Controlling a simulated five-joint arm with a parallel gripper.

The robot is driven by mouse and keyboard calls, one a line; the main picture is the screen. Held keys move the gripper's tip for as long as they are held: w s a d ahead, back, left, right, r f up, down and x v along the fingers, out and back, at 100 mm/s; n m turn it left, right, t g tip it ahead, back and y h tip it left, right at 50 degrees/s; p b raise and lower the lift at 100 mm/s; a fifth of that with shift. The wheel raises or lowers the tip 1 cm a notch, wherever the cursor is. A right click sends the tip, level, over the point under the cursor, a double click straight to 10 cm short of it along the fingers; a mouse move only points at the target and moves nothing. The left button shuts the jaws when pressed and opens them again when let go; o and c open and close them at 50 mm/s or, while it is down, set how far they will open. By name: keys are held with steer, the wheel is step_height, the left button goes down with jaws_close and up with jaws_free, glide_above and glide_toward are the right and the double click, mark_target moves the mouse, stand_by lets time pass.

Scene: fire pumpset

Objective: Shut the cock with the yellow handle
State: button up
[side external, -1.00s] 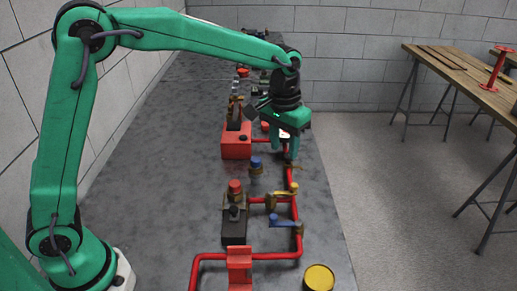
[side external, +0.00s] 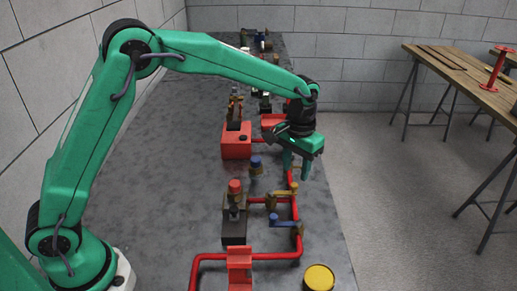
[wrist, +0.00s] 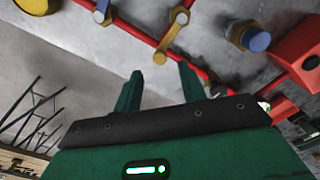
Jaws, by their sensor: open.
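The cock with the yellow handle (side external: 284,194) sits on a short red branch pipe, near the pipe's right-hand run. In the wrist view its yellow lever (wrist: 171,38) lies roughly along the branch, its free end over the main red pipe. My gripper (side external: 297,172) is open and empty, just beyond the lever in the side view and apart from it. In the wrist view the two fingers of my gripper (wrist: 160,70) point toward the lever's free end, which shows between and ahead of the tips.
A blue-handled cock (side external: 286,221) stands on the nearer branch. A blue-capped fitting (side external: 256,167), a red-topped valve (side external: 235,190) and a red box (side external: 237,142) stand to the left. A yellow-topped can (side external: 319,278) is at the front.

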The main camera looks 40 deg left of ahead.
mark_target(294, 184)
steer(key=shift+f, duration=2.35)
jaws_close()
